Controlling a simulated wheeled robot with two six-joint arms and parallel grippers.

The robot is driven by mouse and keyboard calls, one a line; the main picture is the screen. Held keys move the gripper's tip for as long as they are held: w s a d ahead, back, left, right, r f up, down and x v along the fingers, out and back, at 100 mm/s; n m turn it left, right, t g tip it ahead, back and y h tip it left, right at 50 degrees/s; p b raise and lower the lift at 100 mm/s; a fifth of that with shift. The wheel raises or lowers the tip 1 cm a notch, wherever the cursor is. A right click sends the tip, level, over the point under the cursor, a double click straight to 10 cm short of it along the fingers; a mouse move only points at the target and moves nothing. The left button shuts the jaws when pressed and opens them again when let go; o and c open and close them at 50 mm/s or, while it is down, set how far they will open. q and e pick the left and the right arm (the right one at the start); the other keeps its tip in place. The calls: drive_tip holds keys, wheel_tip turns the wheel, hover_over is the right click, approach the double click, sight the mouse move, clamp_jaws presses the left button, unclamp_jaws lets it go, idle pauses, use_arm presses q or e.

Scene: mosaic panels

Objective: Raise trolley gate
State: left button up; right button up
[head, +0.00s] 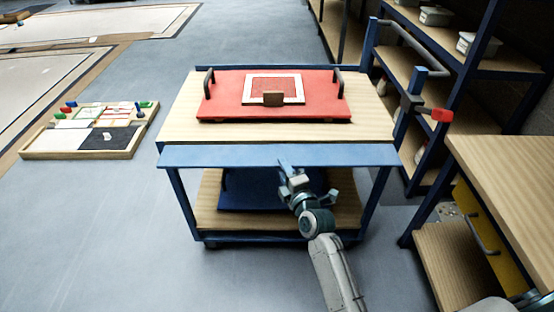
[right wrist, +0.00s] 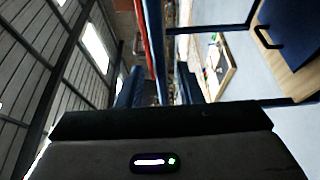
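The trolley (head: 190,105) stands ahead, with a wooden top, a lower shelf and a blue frame. Its gate (head: 230,155) is a wide blue panel along the near side, looking folded out and roughly level with the top. My right gripper (head: 286,172) is at the gate's near edge, right of its middle, with its tip overlapping the edge. I cannot tell whether it touches the gate or how far its fingers are open. The right wrist view shows mostly the dark gripper body (right wrist: 165,150), with its fingertips hidden. My left gripper is out of view.
A red board (head: 225,105) with two dark handles and a framed mosaic lies on the trolley top. A dark blue board (head: 250,190) lies on the lower shelf. A wooden bench (head: 510,165) and blue racks (head: 400,70) stand right. A mosaic tray (head: 75,155) lies left.

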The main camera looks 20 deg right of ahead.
drive_tip(key=w, duration=0.5)
drive_tip(key=shift+a, duration=0.3)
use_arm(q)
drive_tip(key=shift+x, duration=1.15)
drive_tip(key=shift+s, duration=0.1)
use_arm(e)
clamp_jaws()
